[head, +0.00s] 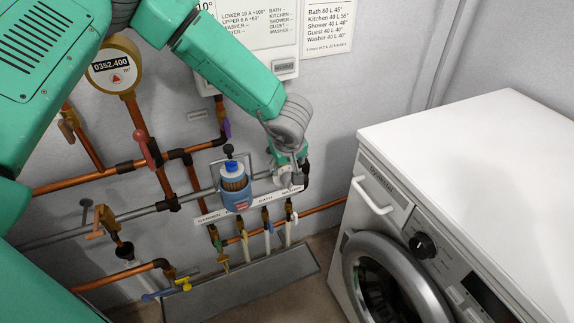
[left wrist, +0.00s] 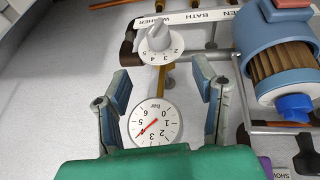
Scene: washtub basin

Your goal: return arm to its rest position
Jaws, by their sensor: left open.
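My left arm reaches across from the left in the head view. Its gripper (head: 289,170) is near the wall piping, just right of the blue filter (head: 236,186). In the left wrist view the two fingers of the left gripper (left wrist: 160,78) stand apart with nothing held between them. A white pressure gauge (left wrist: 155,124) shows in the gap, and a grey numbered knob (left wrist: 158,43) is just beyond the fingertips. The filter also shows at the right of this view (left wrist: 283,57). My right gripper is in neither view.
A white washing machine (head: 480,150) stands at the right. Copper pipes (head: 85,180), a round meter (head: 114,70) and several small taps line the wall. A label strip (head: 250,205) runs below the filter. A grey floor drain (head: 245,288) lies beneath.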

